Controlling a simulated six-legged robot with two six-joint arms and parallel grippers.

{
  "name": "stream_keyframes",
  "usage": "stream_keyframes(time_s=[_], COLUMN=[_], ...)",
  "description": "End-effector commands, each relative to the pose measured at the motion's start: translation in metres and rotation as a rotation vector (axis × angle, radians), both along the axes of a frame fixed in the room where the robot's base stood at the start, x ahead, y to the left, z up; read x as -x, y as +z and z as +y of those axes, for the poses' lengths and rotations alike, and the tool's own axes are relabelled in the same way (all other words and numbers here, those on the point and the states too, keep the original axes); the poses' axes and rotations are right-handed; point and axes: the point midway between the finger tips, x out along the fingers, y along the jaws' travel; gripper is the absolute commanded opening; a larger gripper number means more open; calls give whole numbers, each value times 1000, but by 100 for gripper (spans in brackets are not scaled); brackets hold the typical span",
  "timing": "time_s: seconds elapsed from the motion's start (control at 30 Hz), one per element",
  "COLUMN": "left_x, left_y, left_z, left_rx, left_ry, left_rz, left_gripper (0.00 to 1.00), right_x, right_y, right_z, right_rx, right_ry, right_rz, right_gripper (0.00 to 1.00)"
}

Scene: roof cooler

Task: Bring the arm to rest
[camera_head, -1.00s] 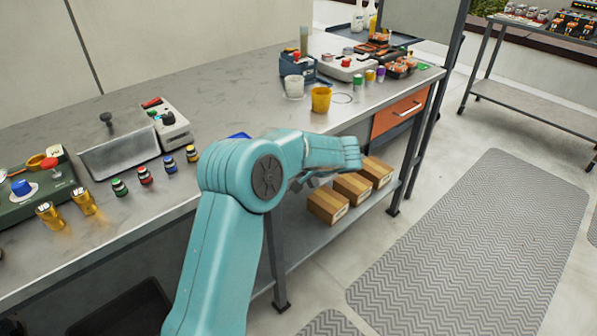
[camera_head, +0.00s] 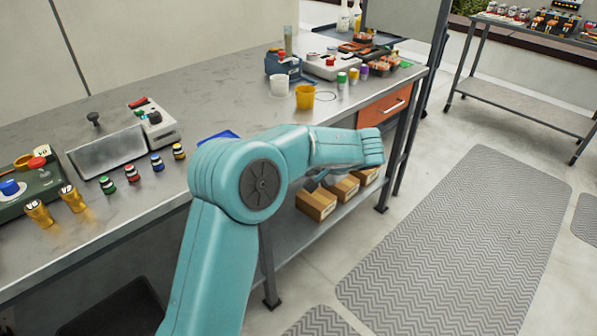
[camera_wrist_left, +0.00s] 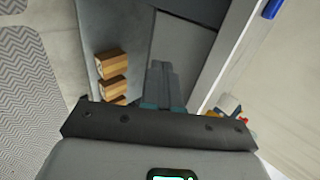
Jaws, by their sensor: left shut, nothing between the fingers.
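My teal left arm (camera_head: 262,185) rises from the bottom of the head view and bends to the right at its elbow, in front of the workbench edge. In that view the forearm hides most of the gripper. In the left wrist view my left gripper (camera_wrist_left: 160,68) has its fingers together with nothing between them. It hangs free over the bench's lower shelf and touches nothing that I can see. My right gripper is in neither view.
The workbench (camera_head: 200,95) carries bottles, cups and tools. Cardboard boxes (camera_head: 316,204) sit on its lower shelf, and show beside the gripper in the wrist view (camera_wrist_left: 108,64). An orange drawer (camera_head: 384,107) is near the forearm. Floor with a grey mat (camera_head: 460,240) lies right.

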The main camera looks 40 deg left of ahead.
Motion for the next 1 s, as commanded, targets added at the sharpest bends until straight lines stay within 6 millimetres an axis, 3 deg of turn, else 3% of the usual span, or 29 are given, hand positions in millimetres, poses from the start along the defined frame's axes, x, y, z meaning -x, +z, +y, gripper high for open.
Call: stream_keyframes(time_s=[0.27,0.43,0.5,0.57,0.67,0.77,0.9,1.0], left_x=[0,0,0,0,4,21,66,107], left_y=[16,15,4,-16,-73,-140,-220,-262], left_z=[-18,-20,-25,-36,-69,-117,-192,-244], left_rx=[0,3,28,75,222,427,734,938], left_ry=[-1,-3,-19,-51,-132,-207,-240,-200], left_rz=[1,2,14,37,90,144,178,166], left_gripper=[0,0,0,0,0,0,0,0], right_x=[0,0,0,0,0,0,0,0], right_y=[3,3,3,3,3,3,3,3], right_z=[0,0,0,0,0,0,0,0], right_rx=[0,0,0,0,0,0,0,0], right_ry=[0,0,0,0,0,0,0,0], right_rz=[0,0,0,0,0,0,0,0], right_gripper=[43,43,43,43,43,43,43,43])
